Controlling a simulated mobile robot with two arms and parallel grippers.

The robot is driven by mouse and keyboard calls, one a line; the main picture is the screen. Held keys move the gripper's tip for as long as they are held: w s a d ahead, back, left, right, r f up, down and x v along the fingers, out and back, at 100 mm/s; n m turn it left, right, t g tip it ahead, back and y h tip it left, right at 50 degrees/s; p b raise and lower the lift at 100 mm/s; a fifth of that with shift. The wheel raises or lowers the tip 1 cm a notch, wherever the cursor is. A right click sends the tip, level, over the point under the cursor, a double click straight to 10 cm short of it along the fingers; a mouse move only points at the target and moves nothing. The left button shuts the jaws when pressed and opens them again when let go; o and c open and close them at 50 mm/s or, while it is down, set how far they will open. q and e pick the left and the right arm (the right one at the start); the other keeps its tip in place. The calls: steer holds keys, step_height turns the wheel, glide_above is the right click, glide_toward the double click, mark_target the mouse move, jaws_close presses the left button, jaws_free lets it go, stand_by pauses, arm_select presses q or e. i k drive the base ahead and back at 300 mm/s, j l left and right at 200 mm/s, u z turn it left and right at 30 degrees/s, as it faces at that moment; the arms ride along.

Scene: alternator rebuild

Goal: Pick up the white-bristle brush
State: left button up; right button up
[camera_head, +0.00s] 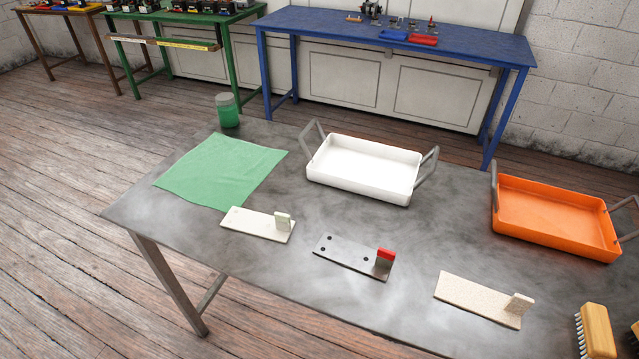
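A brush with a tan wooden block (599,333) lies at the bottom right of the grey metal table (330,225), near the frame's lower edge. Its bristles (580,337) point left; they are small here, and I cannot tell whether they are white. Part of another wooden object (635,328) is cut off at the right edge, and its bristles, if any, are hidden. Neither of my grippers is in view.
A white tray (322,175) and an orange tray (501,228), both with raised handles, stand on the table. Several flat plates with upright tabs lie along the front. A green cloth (215,170) and green jar (228,112) are at left. Blue and green benches stand behind.

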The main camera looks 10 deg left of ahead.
mark_target(599, 345)
steer(key=j+z, duration=0.35)
steer(key=j, duration=0.15)
steer(key=j+z, duration=0.35)
steer(key=j, duration=0.2)
steer(key=j+z, duration=0.35)
steer(key=j, duration=0.2)
steer(key=z, duration=1.2)
steer(key=i+l, duration=0.45)
steer(key=l+u, duration=0.05)
steer(key=l, duration=0.05)
